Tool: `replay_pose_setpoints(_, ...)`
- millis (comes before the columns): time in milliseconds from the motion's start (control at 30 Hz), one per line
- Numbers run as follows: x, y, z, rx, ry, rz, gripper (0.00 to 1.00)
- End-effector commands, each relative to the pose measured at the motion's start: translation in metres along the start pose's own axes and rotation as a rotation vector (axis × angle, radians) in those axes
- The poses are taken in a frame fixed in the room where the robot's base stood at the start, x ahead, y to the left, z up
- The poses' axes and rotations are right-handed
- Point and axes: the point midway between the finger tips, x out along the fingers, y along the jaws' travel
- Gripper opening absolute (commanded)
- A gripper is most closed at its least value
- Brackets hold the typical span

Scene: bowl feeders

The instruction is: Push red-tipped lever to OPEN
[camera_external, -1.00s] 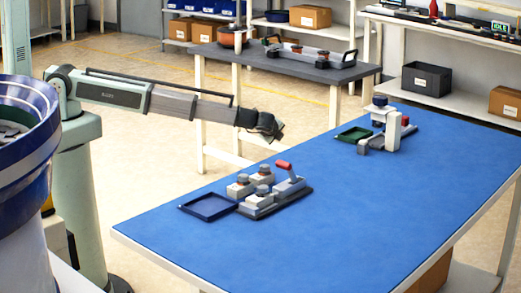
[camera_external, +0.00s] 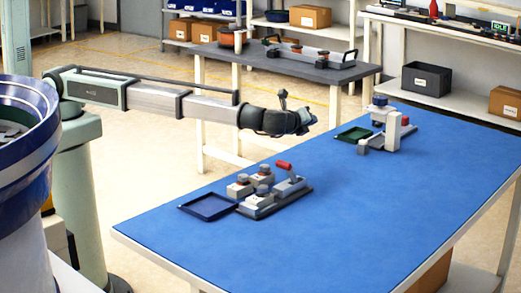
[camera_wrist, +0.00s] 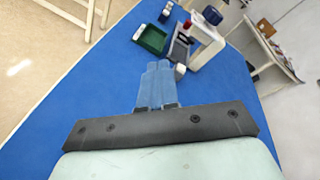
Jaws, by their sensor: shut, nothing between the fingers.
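The red-tipped lever (camera_external: 284,166) stands on a grey fixture (camera_external: 262,203) near the left edge of the blue table in the external view. Its red handle sticks up at the back right of the fixture, beside several white blocks with dark knobs. No OPEN mark is readable. My gripper (camera_external: 307,119) is in the air above and slightly right of the lever, apart from it. In the wrist view its pale blue fingers (camera_wrist: 157,84) are together and empty, over the blue table. The lever does not show in the wrist view.
An empty dark blue tray (camera_external: 207,207) lies left of the fixture. A white press-like device (camera_external: 392,130) with a green tray (camera_external: 354,134) stands farther back; the green tray also shows in the wrist view (camera_wrist: 153,39). The front and right of the blue table (camera_external: 350,220) are clear.

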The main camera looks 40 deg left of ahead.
Motion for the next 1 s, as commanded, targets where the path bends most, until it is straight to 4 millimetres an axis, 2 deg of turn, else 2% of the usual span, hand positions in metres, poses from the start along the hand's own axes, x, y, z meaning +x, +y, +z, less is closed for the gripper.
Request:
replay_pose_setpoints(33, -0.023, -0.008, -0.009, 0.027, 0.003, -0.013, 0.00)
replay_pose_setpoints(200, -0.094, -0.022, -0.030, 0.127, 0.005, -0.044, 0.00)
replay_pose_setpoints(333, -0.148, -0.026, -0.047, 0.207, 0.009, -0.064, 0.00)
replay_pose_setpoints(467, -0.203, -0.022, -0.064, 0.296, 0.015, -0.077, 0.00)
replay_pose_setpoints(600, -0.261, -0.007, -0.083, 0.405, 0.026, -0.082, 0.00)
replay_pose_setpoints(800, -0.333, 0.025, -0.108, 0.565, 0.047, -0.080, 0.00)
replay_pose_setpoints(1000, -0.378, 0.053, -0.124, 0.681, 0.062, -0.074, 0.00)
